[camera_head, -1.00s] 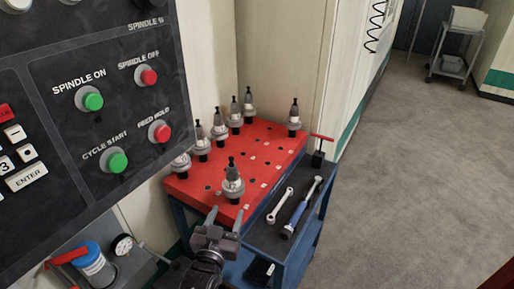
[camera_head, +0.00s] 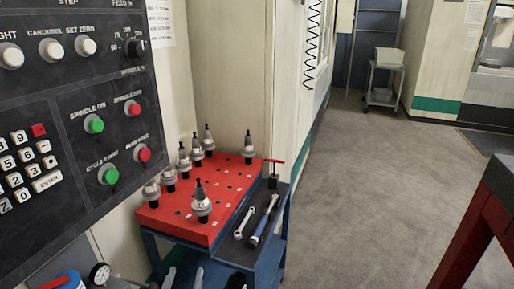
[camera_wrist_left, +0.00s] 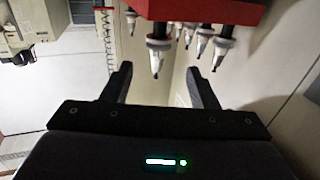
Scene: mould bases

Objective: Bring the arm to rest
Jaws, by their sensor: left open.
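My left gripper (camera_head: 184,279) shows only as fingertips at the bottom edge of the head view, in front of the tool cart. In the left wrist view its two dark fingers (camera_wrist_left: 161,88) stand wide apart with nothing between them. The rest of my left arm is out of the head view. My right gripper is in neither view.
A red tool board (camera_head: 222,182) on a blue cart holds several upright tool holders, the nearest (camera_head: 201,203) close to my gripper. Wrenches lie on the cart's dark side shelf (camera_head: 236,252). The control panel (camera_head: 75,110) stands left. Grey floor (camera_head: 355,190) is open to the right.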

